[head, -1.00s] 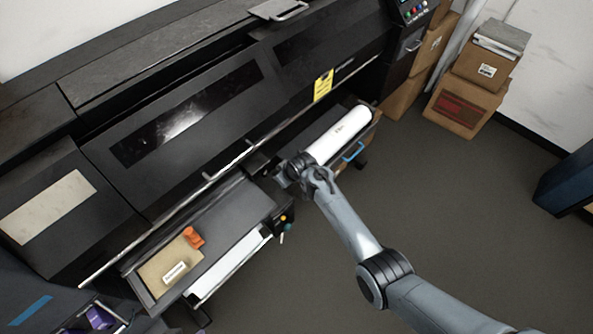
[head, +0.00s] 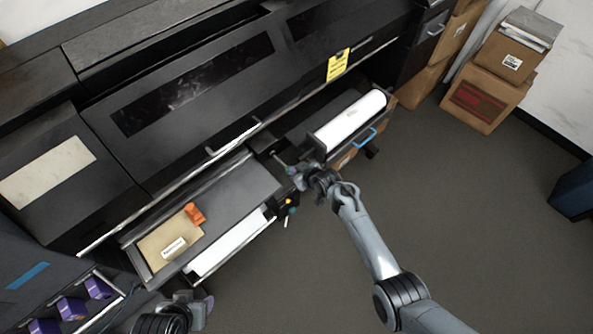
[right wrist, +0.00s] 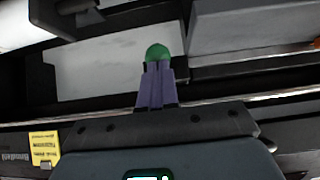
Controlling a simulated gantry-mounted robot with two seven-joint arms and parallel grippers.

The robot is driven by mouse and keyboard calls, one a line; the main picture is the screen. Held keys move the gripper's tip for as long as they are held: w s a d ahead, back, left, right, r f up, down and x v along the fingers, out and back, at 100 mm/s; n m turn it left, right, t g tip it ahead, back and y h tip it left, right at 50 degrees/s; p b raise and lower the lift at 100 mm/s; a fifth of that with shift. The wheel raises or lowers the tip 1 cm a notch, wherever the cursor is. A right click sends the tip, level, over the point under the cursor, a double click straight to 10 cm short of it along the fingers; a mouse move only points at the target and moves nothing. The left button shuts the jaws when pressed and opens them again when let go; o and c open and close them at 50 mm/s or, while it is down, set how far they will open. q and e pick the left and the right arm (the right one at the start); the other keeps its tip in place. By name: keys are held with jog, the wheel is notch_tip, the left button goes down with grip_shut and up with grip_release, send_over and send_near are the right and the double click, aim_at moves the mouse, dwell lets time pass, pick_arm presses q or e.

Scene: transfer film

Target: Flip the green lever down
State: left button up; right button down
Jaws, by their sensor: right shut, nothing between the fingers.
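The green lever's round knob (right wrist: 157,51) shows in the right wrist view just beyond the fingertips of my right gripper (right wrist: 154,66). The purple-grey fingers are shut together with nothing between them. They overlap the knob's lower edge in the picture; I cannot tell whether they touch it. The lever's shaft is hidden. In the head view my right gripper (head: 287,168) is at the machine's front, between the flat tray and the white roll. My left gripper (head: 187,308) is partly in view at the bottom edge, and its jaws are unclear.
The black machine (head: 190,115) spans the back. A tray (head: 233,185) holds a brown envelope (head: 168,241) and an orange object (head: 195,214). A white film roll (head: 350,120) lies right of my gripper, near a blue handle (head: 361,145).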

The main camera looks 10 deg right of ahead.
jog(key=shift+r, duration=0.1)
dwell(0.3)
jog(key=w+r+p+v, duration=0.1)
jog(key=p+v, duration=0.4)
jog(key=v, duration=0.8)
jog(key=shift+a+r, duration=0.15)
jog(key=shift+a, duration=0.25)
